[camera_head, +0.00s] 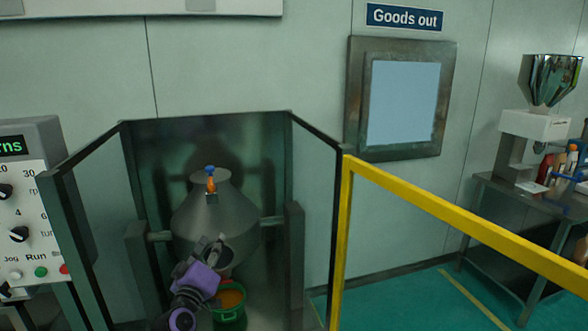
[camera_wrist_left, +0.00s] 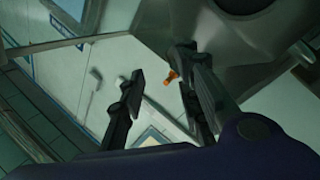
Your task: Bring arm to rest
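My left gripper (camera_head: 212,249) is in front of the lower part of a grey double-cone vessel (camera_head: 215,215), above and beside a green bucket (camera_head: 231,313) with orange contents. In the left wrist view its two dark fingers (camera_wrist_left: 161,64) stand apart with nothing between them, so it is open. I cannot tell whether it touches the vessel. A small orange part with a blue top (camera_head: 210,180) sits on the front of the vessel; an orange piece (camera_wrist_left: 171,77) also shows near a fingertip in the left wrist view. My right gripper is not in view.
Dark guard frames flank the vessel, with a yellow rail (camera_head: 450,220) to the right. A control panel (camera_head: 28,215) with knobs stands at the left. A bench (camera_head: 525,212) with a metal hopper (camera_head: 549,80) and bottles is at the right. Green floor is clear behind the rail.

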